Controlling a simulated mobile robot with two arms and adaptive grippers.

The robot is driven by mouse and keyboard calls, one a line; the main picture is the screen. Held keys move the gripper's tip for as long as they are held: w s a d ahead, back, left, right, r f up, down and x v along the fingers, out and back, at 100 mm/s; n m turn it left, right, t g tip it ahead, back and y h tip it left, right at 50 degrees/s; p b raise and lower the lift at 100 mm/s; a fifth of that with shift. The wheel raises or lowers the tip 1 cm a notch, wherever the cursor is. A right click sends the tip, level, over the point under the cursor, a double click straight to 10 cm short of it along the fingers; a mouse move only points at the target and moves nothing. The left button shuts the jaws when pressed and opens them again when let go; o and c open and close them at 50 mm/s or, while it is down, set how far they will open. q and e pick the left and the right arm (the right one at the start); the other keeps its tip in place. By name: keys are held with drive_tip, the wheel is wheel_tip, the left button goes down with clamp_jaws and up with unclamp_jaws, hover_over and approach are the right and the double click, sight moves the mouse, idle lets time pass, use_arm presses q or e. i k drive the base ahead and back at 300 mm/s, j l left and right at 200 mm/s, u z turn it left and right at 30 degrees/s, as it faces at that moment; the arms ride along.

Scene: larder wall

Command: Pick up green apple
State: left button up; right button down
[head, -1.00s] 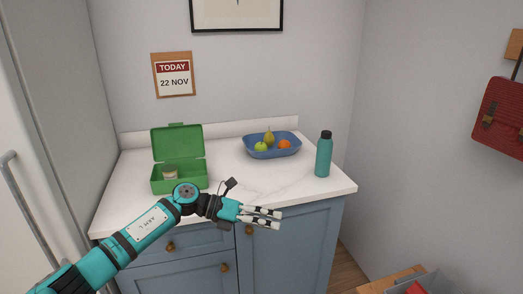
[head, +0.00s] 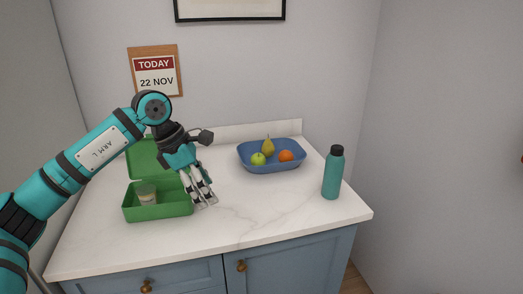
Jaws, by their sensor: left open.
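The green apple (head: 258,159) sits in the blue tray (head: 270,169) at the back of the white counter. A pear (head: 268,147) and an orange (head: 286,156) lie in the tray beside it. My left gripper (head: 205,201) is open and empty, pointing down over the counter. It is in front and to the left of the tray, at the right side of the green lunch box, and apart from the apple. My right gripper is not in view.
The open green lunch box (head: 160,212) holds a small jar (head: 146,193); my arm partly hides its lid. A teal bottle (head: 333,173) stands upright at the right. The counter (head: 262,213) between box and bottle is clear.

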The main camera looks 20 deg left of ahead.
sight(257, 159)
drive_tip(key=i+j, duration=0.15)
drive_tip(key=i, duration=0.25)
drive_tip(key=i+j, duration=0.15)
drive_tip(key=i, duration=0.3)
drive_tip(key=i+j, duration=0.15)
drive_tip(key=i, duration=0.25)
